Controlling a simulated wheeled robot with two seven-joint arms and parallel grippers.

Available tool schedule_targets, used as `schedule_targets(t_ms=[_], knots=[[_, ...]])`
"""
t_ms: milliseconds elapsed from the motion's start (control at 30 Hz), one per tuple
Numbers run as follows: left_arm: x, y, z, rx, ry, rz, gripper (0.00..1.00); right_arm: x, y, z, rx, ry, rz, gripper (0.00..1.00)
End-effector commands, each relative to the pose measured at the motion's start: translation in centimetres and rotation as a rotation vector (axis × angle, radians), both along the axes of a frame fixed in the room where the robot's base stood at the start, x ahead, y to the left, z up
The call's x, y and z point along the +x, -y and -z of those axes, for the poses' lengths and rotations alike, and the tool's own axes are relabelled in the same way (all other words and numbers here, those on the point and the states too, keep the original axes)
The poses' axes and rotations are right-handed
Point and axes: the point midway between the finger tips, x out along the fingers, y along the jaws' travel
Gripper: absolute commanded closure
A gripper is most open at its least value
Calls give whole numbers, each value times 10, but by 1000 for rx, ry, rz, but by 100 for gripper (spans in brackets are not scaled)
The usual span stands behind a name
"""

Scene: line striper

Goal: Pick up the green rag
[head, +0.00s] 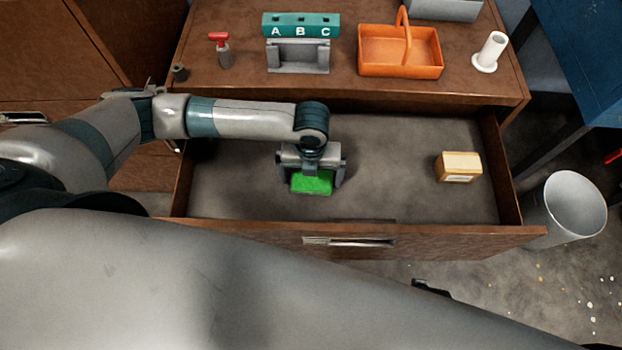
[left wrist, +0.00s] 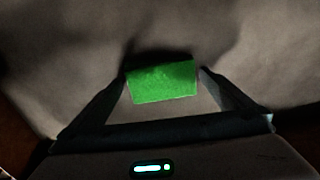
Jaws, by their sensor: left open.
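The green rag (head: 311,183) is a small bright green block-like piece lying in the open drawer (head: 390,195), left of its middle. My left gripper (head: 314,178) reaches down into the drawer over the rag, with a finger on each side of it. In the left wrist view, the rag (left wrist: 162,82) lies between the two open fingertips (left wrist: 163,78). A small gap seems to show at the sides, but I cannot tell whether a finger touches it. My right gripper is not seen.
A tan box (head: 459,167) lies in the drawer's right part. On the cabinet top stand a red-topped bottle (head: 222,52), a teal ABC rack (head: 300,28), an orange basket (head: 400,62) and a white holder (head: 490,52). A grey bin (head: 572,205) stands right of the drawer.

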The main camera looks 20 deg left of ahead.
Motion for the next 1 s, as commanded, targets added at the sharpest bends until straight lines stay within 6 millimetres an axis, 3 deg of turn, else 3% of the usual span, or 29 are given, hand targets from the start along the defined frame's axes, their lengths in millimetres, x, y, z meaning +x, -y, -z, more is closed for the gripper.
schedule_targets(t_ms=[67,200,667,933,1000], knots=[[0,0,0,0,0,0,5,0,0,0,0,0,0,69],[0,0,0,0,0,0,36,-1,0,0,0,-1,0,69],[0,0,-8,-1,1,0,36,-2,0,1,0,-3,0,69],[1,1,-44,-2,3,1,36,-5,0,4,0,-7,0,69],[8,14,-49,-3,4,1,36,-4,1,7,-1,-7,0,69]])
